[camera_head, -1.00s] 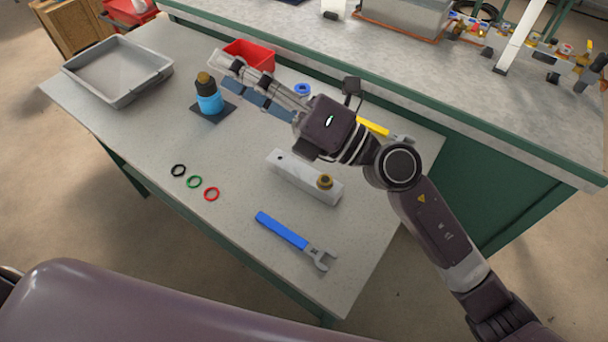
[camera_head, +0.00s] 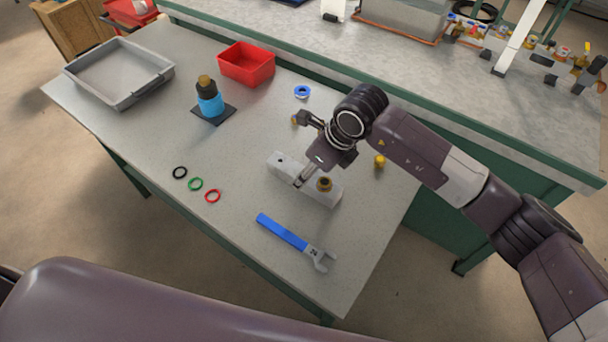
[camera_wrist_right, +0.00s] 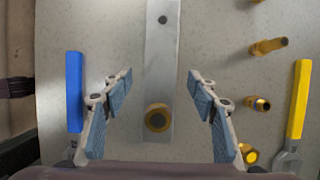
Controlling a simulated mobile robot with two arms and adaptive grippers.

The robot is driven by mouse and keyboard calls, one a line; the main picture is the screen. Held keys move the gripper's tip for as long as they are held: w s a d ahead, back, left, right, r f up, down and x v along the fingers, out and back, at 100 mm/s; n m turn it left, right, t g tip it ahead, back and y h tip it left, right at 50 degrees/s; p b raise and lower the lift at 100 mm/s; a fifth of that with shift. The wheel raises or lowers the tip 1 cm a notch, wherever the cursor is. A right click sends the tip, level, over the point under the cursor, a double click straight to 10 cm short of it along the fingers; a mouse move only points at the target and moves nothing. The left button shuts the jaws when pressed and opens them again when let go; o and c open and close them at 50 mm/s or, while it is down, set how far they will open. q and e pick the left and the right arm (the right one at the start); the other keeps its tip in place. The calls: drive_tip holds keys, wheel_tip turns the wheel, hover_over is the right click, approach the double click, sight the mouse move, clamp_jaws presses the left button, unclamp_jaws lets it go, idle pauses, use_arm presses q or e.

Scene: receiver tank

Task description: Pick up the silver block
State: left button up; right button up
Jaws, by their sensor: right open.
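The silver block (camera_head: 284,164) lies on the table, a long bar with a small dark hole near one end and a brass fitting (camera_head: 324,183) at the other. In the right wrist view the block (camera_wrist_right: 160,60) runs upright through the middle, with the brass fitting (camera_wrist_right: 158,117) toward the bottom. My right gripper (camera_head: 301,183) is over the block in the head view, partly hiding its middle. In the right wrist view my right gripper (camera_wrist_right: 160,85) is open, with one finger on each side of the block and a gap on both sides. My left gripper is not in view.
A blue-handled wrench (camera_head: 283,232) lies in front of the block, and a yellow-handled wrench (camera_wrist_right: 299,100) lies beyond it with several brass fittings. Rings (camera_head: 195,184), a blue bottle (camera_head: 210,102), a red bin (camera_head: 246,66) and a grey tray (camera_head: 120,95) stand further left.

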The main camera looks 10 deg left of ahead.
drive_tip(key=shift+p+x, duration=0.3)
drive_tip(key=shift+x, duration=1.45)
drive_tip(key=shift+c, duration=0.2)
drive_tip(key=shift+r, duration=0.1)
clamp_jaws()
drive_tip(key=shift+w+a+r, duration=0.1)
drive_tip(key=shift+w+a, duration=0.05)
